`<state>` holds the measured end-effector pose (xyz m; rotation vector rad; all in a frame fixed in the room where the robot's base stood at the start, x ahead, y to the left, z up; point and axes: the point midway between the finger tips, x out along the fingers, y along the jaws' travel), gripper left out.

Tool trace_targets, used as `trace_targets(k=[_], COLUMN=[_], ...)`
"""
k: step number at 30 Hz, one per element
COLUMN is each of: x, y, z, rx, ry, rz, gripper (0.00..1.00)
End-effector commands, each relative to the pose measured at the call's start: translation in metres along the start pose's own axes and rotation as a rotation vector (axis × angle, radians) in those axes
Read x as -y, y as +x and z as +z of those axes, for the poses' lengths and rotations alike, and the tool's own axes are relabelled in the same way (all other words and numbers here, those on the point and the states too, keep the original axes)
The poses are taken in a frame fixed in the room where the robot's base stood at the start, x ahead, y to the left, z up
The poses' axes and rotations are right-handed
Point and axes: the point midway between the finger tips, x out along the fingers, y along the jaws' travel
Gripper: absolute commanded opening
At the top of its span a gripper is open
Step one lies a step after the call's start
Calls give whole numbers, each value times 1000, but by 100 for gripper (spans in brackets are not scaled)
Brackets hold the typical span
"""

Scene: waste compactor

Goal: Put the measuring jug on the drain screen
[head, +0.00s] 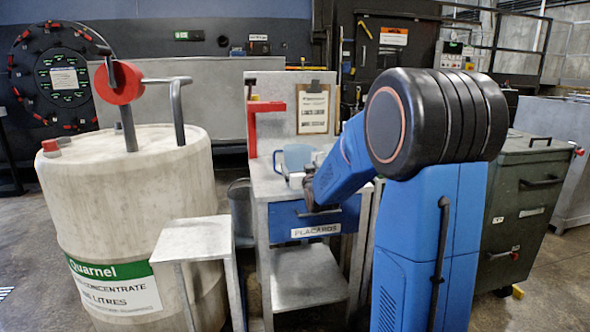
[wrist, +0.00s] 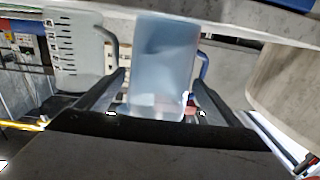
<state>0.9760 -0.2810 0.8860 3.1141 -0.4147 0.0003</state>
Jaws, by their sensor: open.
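The measuring jug (head: 297,157), pale blue and translucent, stands upright on the small grey workstand (head: 268,189). In the wrist view the jug (wrist: 162,55) is large and central, between the two dark fingers. My gripper (wrist: 160,92) is open, with a finger on each side of the jug; I cannot tell whether either finger touches it. In the head view my gripper (head: 312,185) is at the stand's top, partly hidden by my blue arm.
A red bracket (head: 252,125) and a clipboard (head: 313,108) stand behind the jug. The stand has a blue drawer marked PLACARDS (head: 315,229). A large pale drum (head: 130,205) and a low grey table (head: 195,240) are at left. A dark green cabinet (head: 530,205) is at right.

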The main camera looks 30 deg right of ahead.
Motion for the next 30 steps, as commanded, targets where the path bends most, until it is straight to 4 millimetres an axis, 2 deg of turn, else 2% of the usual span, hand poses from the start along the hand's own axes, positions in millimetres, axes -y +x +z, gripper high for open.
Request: trace_targets(k=[3, 9, 18, 19, 23, 25, 26, 30], x=[0, 0, 0, 0, 0, 0, 0, 0], y=[17, 39, 44, 44, 44, 43, 43, 43], z=[-3, -3, -4, -4, -4, -4, -4, -4], rx=[-1, 1, 0, 0, 0, 0, 0, 0], ry=[0, 0, 0, 0, 0, 0, 0, 0], rz=[0, 0, 0, 0, 0, 0, 0, 0], gripper=[87, 87, 87, 85, 55, 54, 51, 51])
